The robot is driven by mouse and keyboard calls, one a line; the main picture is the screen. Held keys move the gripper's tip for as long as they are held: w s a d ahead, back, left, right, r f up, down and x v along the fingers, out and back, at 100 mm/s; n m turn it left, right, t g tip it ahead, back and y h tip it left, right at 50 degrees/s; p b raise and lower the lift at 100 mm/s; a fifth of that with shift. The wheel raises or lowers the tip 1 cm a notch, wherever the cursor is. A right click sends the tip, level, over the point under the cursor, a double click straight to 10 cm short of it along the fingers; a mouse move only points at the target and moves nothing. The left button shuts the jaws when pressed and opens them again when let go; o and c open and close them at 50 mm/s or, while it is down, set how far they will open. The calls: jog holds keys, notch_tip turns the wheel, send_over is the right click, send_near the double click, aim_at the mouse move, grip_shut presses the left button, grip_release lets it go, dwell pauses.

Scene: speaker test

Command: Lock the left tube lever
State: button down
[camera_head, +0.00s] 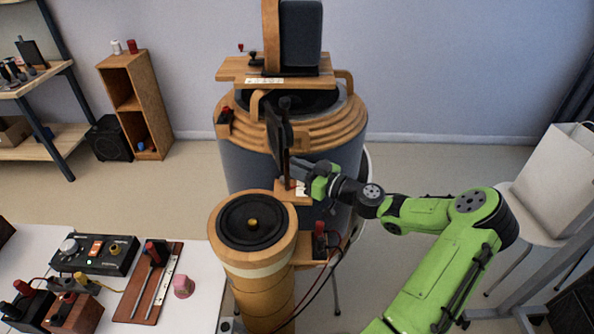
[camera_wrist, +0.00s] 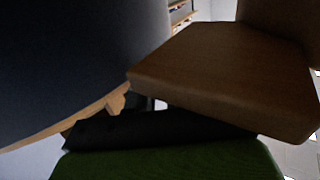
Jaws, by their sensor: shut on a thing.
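A wooden tube (camera_head: 262,283) with a black round cone (camera_head: 250,222) on top stands in front of a large grey drum (camera_head: 238,163). A dark upright lever (camera_head: 286,150) rises at the tube's back right, by a wooden block (camera_head: 292,197). My gripper (camera_head: 297,169) comes from the right and is shut at the lever's lower part. The exact grip is hidden. In the wrist view a wooden part (camera_wrist: 215,70) is close, above a dark finger (camera_wrist: 160,130).
A white table (camera_head: 205,262) at the left holds a black control box (camera_head: 95,255), a wooden slider board (camera_head: 152,282) and a pink knob (camera_head: 183,287). Cables hang right of the tube. A white stool (camera_head: 548,225) stands at the right. A wooden shelf (camera_head: 137,100) stands at the back.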

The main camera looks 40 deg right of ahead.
jog(key=shift+w+a+n+g+y+b, duration=0.1)
jog(key=shift+w+n+g+y+b, duration=0.1)
jog(key=shift+n+g+y, duration=0.45)
jog(key=shift+w+d+n+g+y+b, duration=0.2)
jog(key=shift+n+y, duration=0.3)
jog(key=shift+y, duration=0.45)
jog(key=shift+w+a+n+g+y+b, duration=0.3)
jog(key=shift+n+y, duration=0.25)
jog(key=shift+y, duration=0.25)
jog(key=shift+s+d, duration=0.1)
jog(key=c, duration=1)
grip_release()
jog(key=shift+s+r, duration=0.1)
jog(key=shift+c, duration=0.2)
